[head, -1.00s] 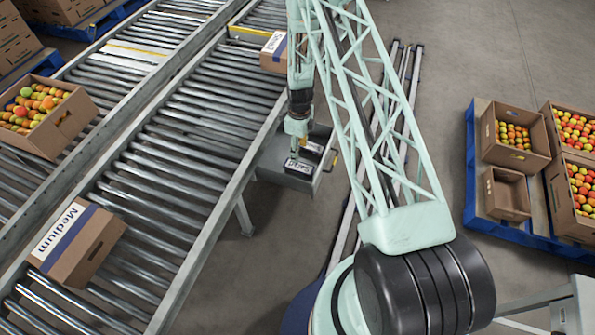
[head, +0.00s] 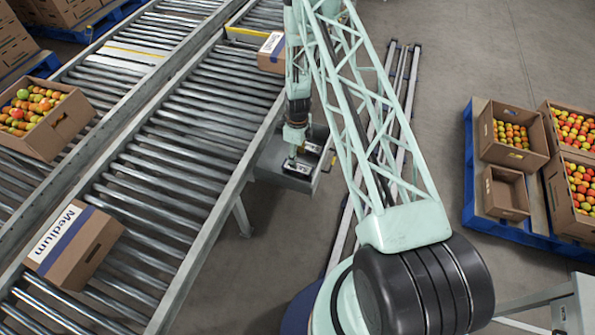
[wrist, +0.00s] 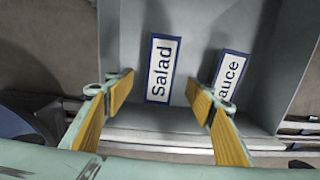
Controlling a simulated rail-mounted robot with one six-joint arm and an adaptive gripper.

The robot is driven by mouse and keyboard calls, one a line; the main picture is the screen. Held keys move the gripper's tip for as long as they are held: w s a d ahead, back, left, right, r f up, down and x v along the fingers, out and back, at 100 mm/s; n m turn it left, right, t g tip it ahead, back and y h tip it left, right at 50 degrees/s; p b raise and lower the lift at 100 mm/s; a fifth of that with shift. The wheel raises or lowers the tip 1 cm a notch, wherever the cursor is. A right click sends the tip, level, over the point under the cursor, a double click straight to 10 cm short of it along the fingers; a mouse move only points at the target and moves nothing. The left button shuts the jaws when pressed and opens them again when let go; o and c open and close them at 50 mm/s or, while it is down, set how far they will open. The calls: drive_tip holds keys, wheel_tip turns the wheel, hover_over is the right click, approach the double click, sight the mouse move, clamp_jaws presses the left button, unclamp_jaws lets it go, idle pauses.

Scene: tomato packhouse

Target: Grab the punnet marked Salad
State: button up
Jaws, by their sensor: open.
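The punnet marked Salad (wrist: 161,68) has a white label with a blue border and lies in a grey tray in the wrist view. In the head view it is a small dark punnet (head: 299,169), partly hidden by my gripper. My gripper (wrist: 160,97) is open and empty, its yellow-padded fingers on either side of the Salad label's near end. From these views I cannot tell whether the fingers reach down beside the punnet. A second punnet, with a label ending in "auce" (wrist: 232,72), lies to the right, partly covered by the right finger.
The grey tray (head: 269,170) stands beside a roller conveyor (head: 185,155). A Medium carton (head: 75,243) and another carton (head: 271,52) sit on the rollers. Boxes of tomatoes stand on a blue pallet (head: 487,208) at right.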

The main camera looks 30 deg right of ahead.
drive_tip(key=shift+f+b, duration=0.35)
drive_tip(key=shift+f, duration=2.05)
drive_tip(key=shift+f+b, duration=0.8)
drive_tip(key=shift+f, duration=1.8)
drive_tip(key=c, duration=1)
drive_tip(key=shift+r, duration=0.15)
drive_tip(key=shift+r+p, duration=1.1)
drive_tip(key=shift+r, duration=3.8)
